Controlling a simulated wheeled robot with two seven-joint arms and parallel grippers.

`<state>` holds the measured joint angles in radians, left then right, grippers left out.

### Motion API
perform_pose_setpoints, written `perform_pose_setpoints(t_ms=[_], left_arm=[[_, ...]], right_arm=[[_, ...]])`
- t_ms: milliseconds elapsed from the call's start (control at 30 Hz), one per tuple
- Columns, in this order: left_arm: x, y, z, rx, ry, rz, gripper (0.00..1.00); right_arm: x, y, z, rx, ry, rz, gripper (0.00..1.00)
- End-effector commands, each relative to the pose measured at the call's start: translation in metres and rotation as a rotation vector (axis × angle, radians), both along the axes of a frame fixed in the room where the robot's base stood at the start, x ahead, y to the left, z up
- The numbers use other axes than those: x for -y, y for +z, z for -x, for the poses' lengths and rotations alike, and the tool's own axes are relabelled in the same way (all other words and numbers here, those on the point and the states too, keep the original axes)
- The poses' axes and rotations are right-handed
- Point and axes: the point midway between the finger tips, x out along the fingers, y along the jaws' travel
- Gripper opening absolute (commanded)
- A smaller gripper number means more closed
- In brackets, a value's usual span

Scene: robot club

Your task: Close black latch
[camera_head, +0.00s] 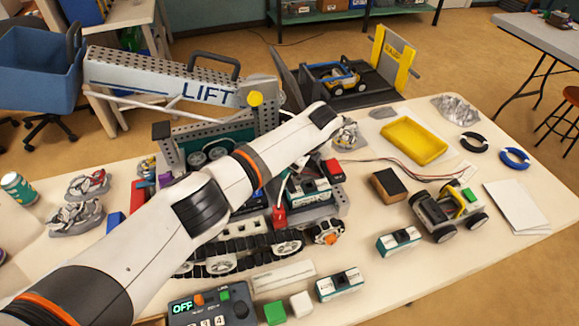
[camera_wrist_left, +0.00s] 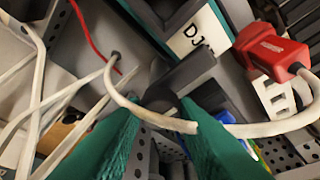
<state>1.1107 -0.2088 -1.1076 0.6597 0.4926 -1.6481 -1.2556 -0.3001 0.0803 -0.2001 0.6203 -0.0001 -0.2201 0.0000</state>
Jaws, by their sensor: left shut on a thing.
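A dark latch-like piece (camera_wrist_left: 165,96), which looks like the black latch, sits on the robot vehicle between my finger tips in the left wrist view. My left gripper (camera_wrist_left: 163,115) shows there as two green fingers closed around this piece. A white cable (camera_wrist_left: 135,108) crosses in front of the fingers and hides part of the contact. My right gripper is not in view.
A red connector (camera_wrist_left: 268,50) with a white cable is close to the fingers. The LIFT arm (camera_head: 180,82) stands behind my arm. A yellow tray (camera_head: 413,141), a small wheeled car (camera_head: 448,213) and a control box (camera_head: 210,306) lie around the vehicle.

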Motion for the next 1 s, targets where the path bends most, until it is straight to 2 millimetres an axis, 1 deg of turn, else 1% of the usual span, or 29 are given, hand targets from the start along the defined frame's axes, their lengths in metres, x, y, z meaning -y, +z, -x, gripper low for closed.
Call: perform_pose_setpoints(t_ms=[100,133,233,500,633,767,1000], left_arm=[[0.0,0.001,0.0,0.002,0.001,0.0,0.05],[0.0,0.001,0.0,0.002,0.001,0.0,0.33],[0.0,0.001,0.0,0.002,0.001,0.0,0.49],[0.0,0.001,0.0,0.001,0.0,0.0,0.49],[0.003,0.008,0.001,0.001,-0.002,0.002,0.49],[0.011,0.027,0.004,0.004,-0.003,0.003,0.49],[0.029,0.074,0.013,0.003,-0.003,0.003,0.49]], right_arm=[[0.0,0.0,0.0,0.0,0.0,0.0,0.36],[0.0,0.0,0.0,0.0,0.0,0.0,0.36],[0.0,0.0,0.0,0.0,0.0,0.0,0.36],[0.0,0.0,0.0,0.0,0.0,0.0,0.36],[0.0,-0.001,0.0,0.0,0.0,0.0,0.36],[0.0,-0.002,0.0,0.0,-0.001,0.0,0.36],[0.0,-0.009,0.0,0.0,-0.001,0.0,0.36]])
